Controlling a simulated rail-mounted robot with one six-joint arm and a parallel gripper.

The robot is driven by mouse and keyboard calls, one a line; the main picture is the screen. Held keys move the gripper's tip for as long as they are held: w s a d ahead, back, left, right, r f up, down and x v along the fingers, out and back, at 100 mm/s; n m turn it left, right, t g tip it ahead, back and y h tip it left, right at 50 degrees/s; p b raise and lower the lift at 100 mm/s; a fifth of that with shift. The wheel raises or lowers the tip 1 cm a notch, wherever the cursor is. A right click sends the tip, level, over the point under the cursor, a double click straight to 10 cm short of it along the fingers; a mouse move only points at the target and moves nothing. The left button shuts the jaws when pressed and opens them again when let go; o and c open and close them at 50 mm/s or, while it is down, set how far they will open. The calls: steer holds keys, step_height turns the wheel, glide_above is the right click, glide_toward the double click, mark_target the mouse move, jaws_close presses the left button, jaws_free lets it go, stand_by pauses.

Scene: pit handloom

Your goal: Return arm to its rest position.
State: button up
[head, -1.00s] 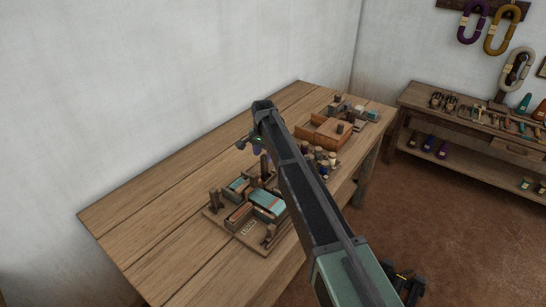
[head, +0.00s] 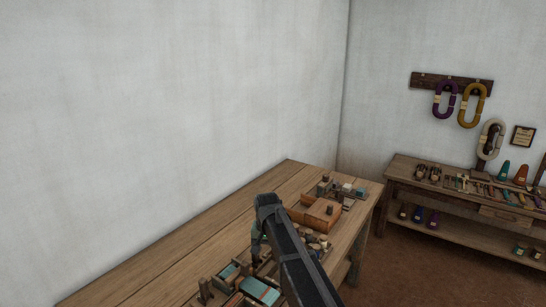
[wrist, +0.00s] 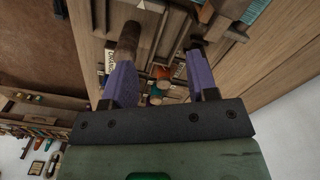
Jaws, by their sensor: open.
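My arm (head: 295,258) reaches over the wooden table in the head view and bends downward at its far end. My gripper (wrist: 163,82) shows in the wrist view with its two purple fingers apart. I see nothing held between the fingers. A round wooden post (wrist: 128,42) stands just beyond the left finger, and I cannot tell if they touch. In the head view the gripper's fingers are too small and too covered to make out.
The table (head: 170,262) carries a tray with teal blocks (head: 260,290), a brown wooden box (head: 322,212) and several small items. A second bench (head: 400,178) with tools stands at the right. Looped hanks (head: 472,105) hang on the wall. The table's left part is clear.

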steer(key=s+d, duration=0.9)
steer(key=s, duration=0.4)
steer(key=s+d+n, duration=0.1)
steer(key=s+d, duration=0.9)
steer(key=s, duration=0.3)
steer(key=shift+s+d, duration=0.15)
steer(key=shift+d, duration=0.1)
steer(key=shift+r, duration=0.1)
stand_by(1.1)
